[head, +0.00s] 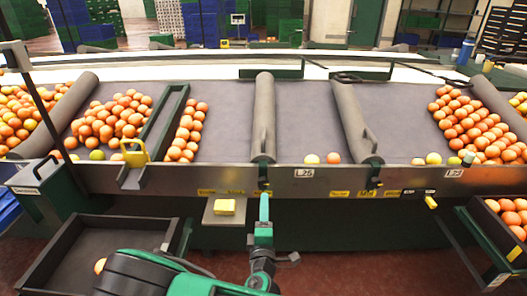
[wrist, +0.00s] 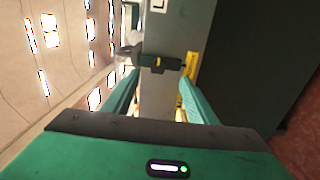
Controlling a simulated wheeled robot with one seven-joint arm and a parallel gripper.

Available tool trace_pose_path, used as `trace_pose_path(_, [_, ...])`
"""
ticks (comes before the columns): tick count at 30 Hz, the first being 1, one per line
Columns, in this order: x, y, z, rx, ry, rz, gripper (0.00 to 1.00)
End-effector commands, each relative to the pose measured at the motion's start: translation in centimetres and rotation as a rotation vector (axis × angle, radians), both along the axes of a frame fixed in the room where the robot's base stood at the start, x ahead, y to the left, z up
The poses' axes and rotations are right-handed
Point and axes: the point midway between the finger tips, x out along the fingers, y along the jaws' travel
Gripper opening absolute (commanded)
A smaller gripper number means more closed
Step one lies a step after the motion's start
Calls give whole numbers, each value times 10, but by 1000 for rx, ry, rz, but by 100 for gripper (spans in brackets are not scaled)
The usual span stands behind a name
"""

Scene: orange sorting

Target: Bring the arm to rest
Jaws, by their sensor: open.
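My gripper (head: 264,205) is in front of the sorting table's metal front edge (head: 224,181), low in the middle of the head view. My green and black arm (head: 170,275) reaches up to it from the bottom. In the wrist view the two green fingers of my gripper (wrist: 159,78) stand apart, open, with nothing held between them. A grey metal strip with a dark clamp-like fitting (wrist: 160,63) shows beyond the fingers. From the head view the fingers look like one narrow green shape, so their gap is hidden there.
Oranges lie in groups on the table, left (head: 112,118) and right (head: 470,125). Grey rollers (head: 264,115) divide it. A yellow block (head: 224,207) sits on a small shelf left of my gripper. A dark tray (head: 60,262) stands front left, an orange-filled crate (head: 489,232) front right.

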Motion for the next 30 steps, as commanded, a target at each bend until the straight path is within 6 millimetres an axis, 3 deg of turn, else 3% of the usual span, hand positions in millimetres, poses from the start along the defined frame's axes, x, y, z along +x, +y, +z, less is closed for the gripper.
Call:
trace_pose_path(2, [3,-6,3,10,2,-20,52])
trace_pose_path(5, [12,-30,11,45,10,-99,52])
trace_pose_path(10, [31,-109,33,156,46,-352,52])
trace_pose_path(15, [31,-195,48,280,100,-625,52])
trace_pose_path(21, [8,-282,58,429,179,-919,52])
trace_pose_path(30, [-54,-372,68,673,327,-1288,52])
